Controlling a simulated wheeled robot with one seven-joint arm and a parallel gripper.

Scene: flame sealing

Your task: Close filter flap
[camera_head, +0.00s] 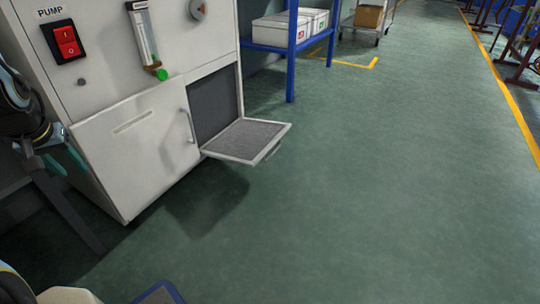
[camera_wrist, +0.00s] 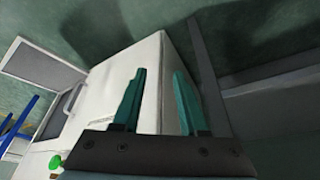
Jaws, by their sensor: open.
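The filter flap (camera_head: 246,140) is on the lower right of the white pump cabinet (camera_head: 137,150). It hangs open, folded down and sticking out roughly level above the floor, with a dark opening (camera_head: 215,101) behind it. A small handle shows at its outer edge. In the wrist view the flap (camera_wrist: 43,64) is at the upper left, beyond the cabinet (camera_wrist: 125,75). My gripper (camera_head: 58,163) is at the left edge of the head view, beside the cabinet's left side and well apart from the flap. Its two teal fingers (camera_wrist: 160,82) are spread and empty.
The cabinet front has a red pump switch (camera_head: 67,41), a flow tube with a green knob (camera_head: 161,74) and a door handle (camera_head: 190,126). A blue rack (camera_head: 292,50) with white boxes stands behind, to the right. The green floor right of the flap is clear.

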